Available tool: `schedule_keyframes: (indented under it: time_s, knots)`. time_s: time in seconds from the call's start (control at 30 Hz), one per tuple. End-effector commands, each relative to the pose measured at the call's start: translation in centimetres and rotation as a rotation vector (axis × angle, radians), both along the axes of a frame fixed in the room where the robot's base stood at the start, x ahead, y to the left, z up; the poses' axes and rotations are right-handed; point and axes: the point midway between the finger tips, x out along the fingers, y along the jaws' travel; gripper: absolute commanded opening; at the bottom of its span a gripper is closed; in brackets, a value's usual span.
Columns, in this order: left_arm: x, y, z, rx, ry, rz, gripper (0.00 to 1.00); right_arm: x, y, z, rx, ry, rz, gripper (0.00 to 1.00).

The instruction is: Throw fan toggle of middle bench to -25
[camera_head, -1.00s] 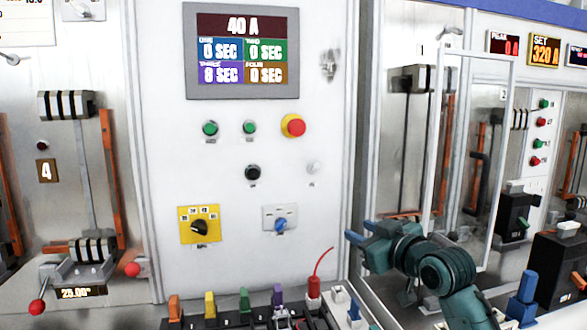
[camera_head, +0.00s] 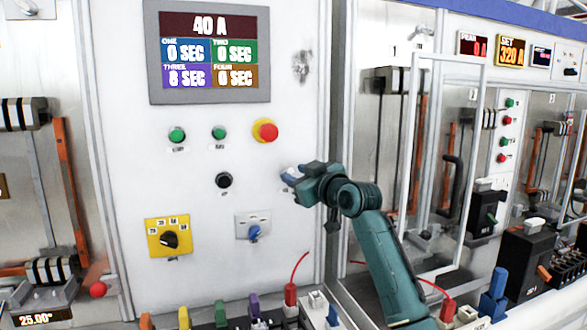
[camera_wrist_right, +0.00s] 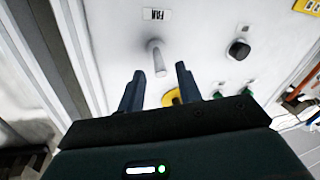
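The fan toggle (camera_wrist_right: 158,58) is a light grey lever on the white panel, under a label reading FAN in the right wrist view. In the head view its place is mostly covered by my right gripper (camera_head: 290,177). My right gripper (camera_wrist_right: 159,72) is open. Its two blue fingers point at the panel, and in the right wrist view the toggle's tip shows between and just beyond them. I cannot tell whether a finger touches it. My left gripper is not in view.
A black knob (camera_head: 224,180) sits left of my gripper, with a red emergency button (camera_head: 265,131) above. A yellow-plated selector (camera_head: 167,238) and a blue switch (camera_head: 254,233) are below. Coloured plugs and a red cable (camera_head: 291,293) line the bottom. A clear framed door (camera_head: 481,150) stands right.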

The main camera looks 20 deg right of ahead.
Motion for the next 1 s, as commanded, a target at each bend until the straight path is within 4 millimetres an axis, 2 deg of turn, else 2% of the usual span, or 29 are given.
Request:
schedule_keyframes:
  time_s: [0.2,0.53,0.9,1.0]
  knots:
    - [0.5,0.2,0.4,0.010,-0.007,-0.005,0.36,1.6,0.4,0.0,0.000,0.000,0.000,0.35]
    - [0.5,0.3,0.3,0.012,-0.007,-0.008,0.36,1.8,0.5,-0.1,0.000,0.000,0.000,0.35]
    - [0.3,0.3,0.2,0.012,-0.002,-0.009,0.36,1.7,0.5,-0.1,0.000,0.000,-0.001,0.04]
    - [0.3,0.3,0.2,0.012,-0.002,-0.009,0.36,1.7,0.5,0.0,0.000,0.000,-0.001,0.00]
